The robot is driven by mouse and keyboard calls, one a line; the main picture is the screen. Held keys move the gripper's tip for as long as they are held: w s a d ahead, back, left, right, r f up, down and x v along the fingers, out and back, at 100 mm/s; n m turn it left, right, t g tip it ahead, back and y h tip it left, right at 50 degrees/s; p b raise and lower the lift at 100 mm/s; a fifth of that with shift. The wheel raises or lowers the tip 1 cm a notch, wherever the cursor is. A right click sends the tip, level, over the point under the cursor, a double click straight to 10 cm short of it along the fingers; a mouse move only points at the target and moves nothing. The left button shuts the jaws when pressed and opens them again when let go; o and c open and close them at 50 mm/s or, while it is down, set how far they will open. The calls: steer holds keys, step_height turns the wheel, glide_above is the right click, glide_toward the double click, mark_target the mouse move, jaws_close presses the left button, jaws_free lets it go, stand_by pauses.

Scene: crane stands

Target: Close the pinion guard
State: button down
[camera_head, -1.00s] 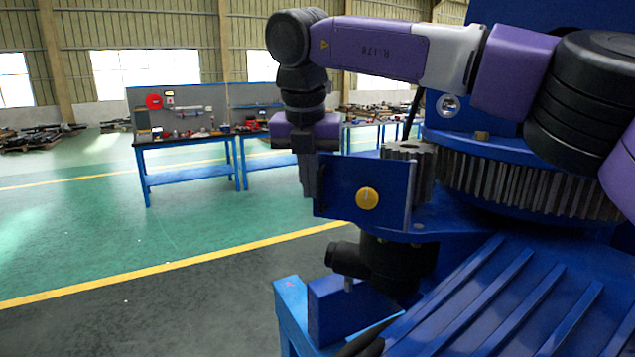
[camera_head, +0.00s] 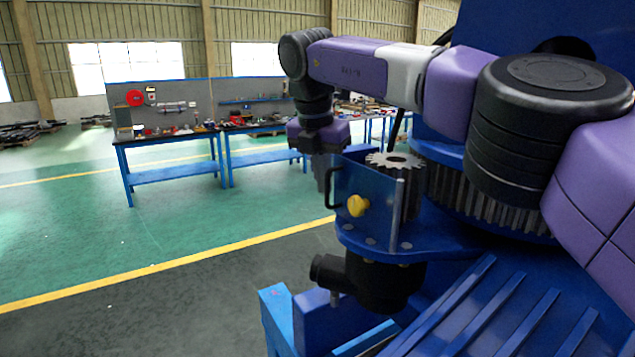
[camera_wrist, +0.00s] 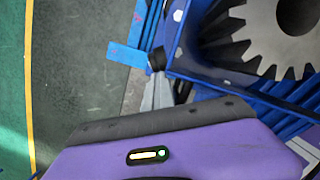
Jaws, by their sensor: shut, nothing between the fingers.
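The pinion guard (camera_head: 376,196) is a blue upright plate with a yellow knob (camera_head: 357,205), a black handle (camera_head: 330,188) on its left edge and a pale hinge rod at its right edge. It stands in front of the toothed grey pinion (camera_head: 398,160), whose top shows above it. My gripper (camera_head: 322,178) is shut and empty, pointing down beside the guard's left edge, close to the handle. In the wrist view my fingertips (camera_wrist: 157,88) are against or just short of a black part of the guard; contact is unclear. The pinion (camera_wrist: 285,35) is at upper right there.
A large slewing gear (camera_head: 455,205) and blue crane body stand right of the pinion. A black motor housing (camera_head: 375,285) hangs below the guard's shelf. Blue ribbed decking (camera_head: 480,315) lies front right. Workbenches (camera_head: 170,140) stand far back; the floor at left is clear.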

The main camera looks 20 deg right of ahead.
steer(key=shift+d, duration=0.75)
steer(key=a+v, duration=0.1)
steer(key=v, duration=0.7)
